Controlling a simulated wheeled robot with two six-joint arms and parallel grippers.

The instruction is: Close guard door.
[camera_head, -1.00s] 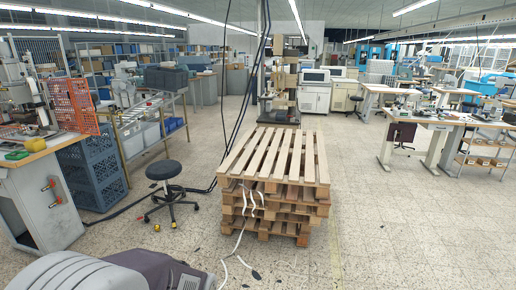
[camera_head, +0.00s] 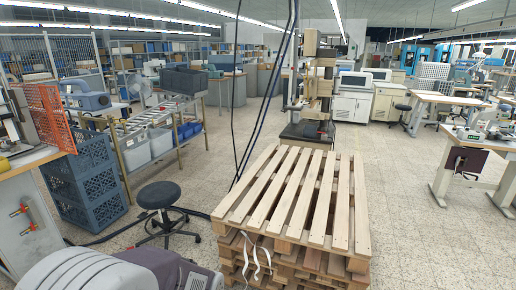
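An orange mesh panel (camera_head: 46,116), which looks like the guard door, stands upright at the left edge of the head view. It sits over the far end of a workbench (camera_head: 27,158) and juts out past the bench's side. Its hinge and the machine it belongs to are mostly cut off by the left picture edge, so I cannot tell its exact angle. Neither of my grippers is in view, and nothing is seen touching the panel.
A stack of wooden pallets (camera_head: 300,200) fills the centre front, with cables hanging behind it. A black stool (camera_head: 159,195) stands left of it. Blue crates (camera_head: 88,183) are stacked beside the bench. Open tiled floor (camera_head: 420,235) lies to the right.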

